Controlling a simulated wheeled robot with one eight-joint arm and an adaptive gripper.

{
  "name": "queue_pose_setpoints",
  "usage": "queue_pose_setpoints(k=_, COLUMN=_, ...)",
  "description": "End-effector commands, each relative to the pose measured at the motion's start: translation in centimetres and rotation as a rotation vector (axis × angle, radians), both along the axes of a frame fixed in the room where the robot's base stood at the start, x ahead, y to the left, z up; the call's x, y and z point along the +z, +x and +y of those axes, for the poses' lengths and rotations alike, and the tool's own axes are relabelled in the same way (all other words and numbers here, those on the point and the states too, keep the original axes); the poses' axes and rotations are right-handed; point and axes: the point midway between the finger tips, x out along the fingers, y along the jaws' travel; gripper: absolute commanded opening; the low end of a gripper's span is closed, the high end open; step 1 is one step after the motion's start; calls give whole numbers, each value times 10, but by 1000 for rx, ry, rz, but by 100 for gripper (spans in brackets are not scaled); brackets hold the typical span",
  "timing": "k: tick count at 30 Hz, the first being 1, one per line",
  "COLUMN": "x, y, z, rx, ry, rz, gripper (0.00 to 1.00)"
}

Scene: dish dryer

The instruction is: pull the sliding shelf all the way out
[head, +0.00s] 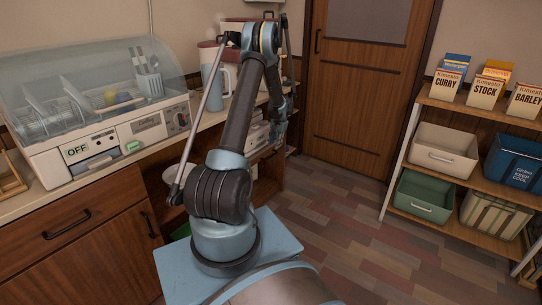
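My arm reaches up from its base and bends down at the far end of the wooden counter. My gripper (277,139) hangs beside the open cabinet front, at the right of a pale appliance (256,135) in the cabinet. It is small and dark here, and I cannot tell whether its fingers are open or touch anything. The sliding shelf cannot be made out clearly. My arm hides much of the cabinet opening.
A dish dryer (105,145) with a clear cover stands on the counter at left. A wooden door (357,95) is behind. A rack at right holds a cream bin (444,150), a green bin (422,197) and food boxes. The tiled floor (350,235) between is clear.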

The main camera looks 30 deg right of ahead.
Motion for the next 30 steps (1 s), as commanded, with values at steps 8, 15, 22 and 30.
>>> queue_pose_setpoints(k=8, x=-45, y=8, z=3, rx=-1, ry=0, rz=0, gripper=30)
queue_pose_setpoints(k=15, x=-70, y=13, z=5, rx=0, ry=0, rz=0, gripper=30)
queue_pose_setpoints(k=22, x=-78, y=14, z=6, rx=0, ry=0, rz=0, gripper=30)
queue_pose_setpoints(k=30, x=-78, y=14, z=6, rx=0, ry=0, rz=0, gripper=16)
